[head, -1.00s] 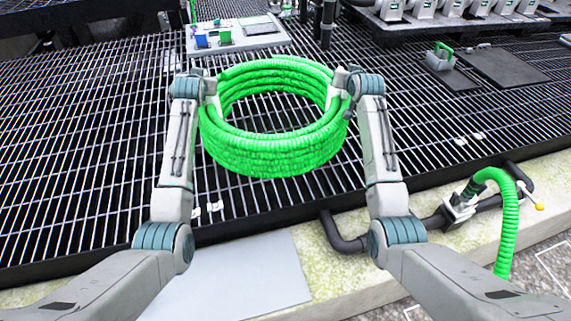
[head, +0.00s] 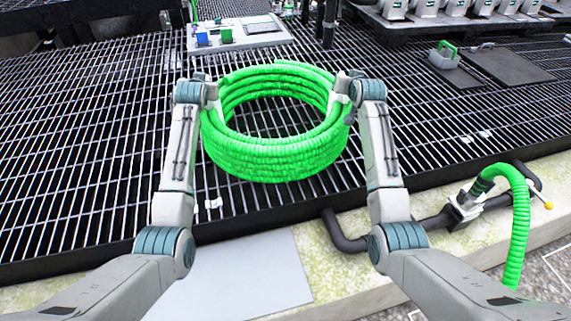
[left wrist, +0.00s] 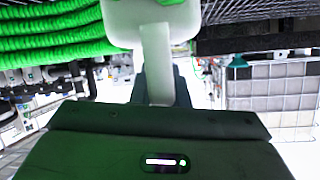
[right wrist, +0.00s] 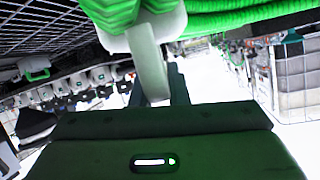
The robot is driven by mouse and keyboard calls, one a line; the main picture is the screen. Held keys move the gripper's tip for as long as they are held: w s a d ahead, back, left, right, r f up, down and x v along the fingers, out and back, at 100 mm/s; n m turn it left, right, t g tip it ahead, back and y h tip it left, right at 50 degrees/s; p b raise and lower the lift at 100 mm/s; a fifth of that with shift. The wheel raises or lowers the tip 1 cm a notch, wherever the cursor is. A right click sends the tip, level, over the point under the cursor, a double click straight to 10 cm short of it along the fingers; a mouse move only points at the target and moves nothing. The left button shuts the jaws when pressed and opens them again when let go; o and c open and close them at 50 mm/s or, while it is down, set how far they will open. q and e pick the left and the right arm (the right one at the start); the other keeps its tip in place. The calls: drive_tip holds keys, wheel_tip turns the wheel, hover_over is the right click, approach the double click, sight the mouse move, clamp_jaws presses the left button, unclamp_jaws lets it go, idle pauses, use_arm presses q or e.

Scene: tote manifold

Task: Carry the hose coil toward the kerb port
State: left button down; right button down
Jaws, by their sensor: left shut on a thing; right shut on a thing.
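The bright green hose coil (head: 272,160) is a thick ring of several turns, held between my two grippers in front of the dark grating. My left gripper (head: 210,92) is shut on the coil's left side. My right gripper (head: 341,88) is shut on its right side. Coil turns also show at the top of the left wrist view (left wrist: 50,38) and the right wrist view (right wrist: 230,20). The fingertips are largely hidden. At the lower right a pipe fitting (head: 467,203) on the kerb has a green hose (head: 519,230) bending down from it; I cannot tell whether this fitting is the kerb port.
The kerb (head: 330,272) runs along the grating's near edge, with a black pipe (head: 343,236) on it. A pale flat plate (head: 240,278) lies at the front. A panel with small blocks (head: 262,30) and a grey box with a green handle (head: 446,58) stand farther back.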

use_arm(q)
drive_tip(key=shift+f+b, duration=0.35)
drive_tip(key=shift+f, duration=0.05)
use_arm(e)
drive_tip(key=shift+f, duration=0.4)
use_arm(q)
drive_tip(key=c, duration=1.7)
unclamp_jaws()
use_arm(e)
drive_tip(key=c, duration=1.7)
unclamp_jaws()
drive_tip(key=shift+f, duration=0.1)
use_arm(q)
drive_tip(key=o, duration=0.3)
use_arm(e)
drive_tip(key=o, duration=0.3)
use_arm(q)
drive_tip(key=shift+s+r, duration=0.1)
use_arm(e)
drive_tip(key=shift+s, duration=0.1)
use_arm(q)
drive_tip(key=v, duration=1.2)
use_arm(e)
drive_tip(key=v, duration=1.2)
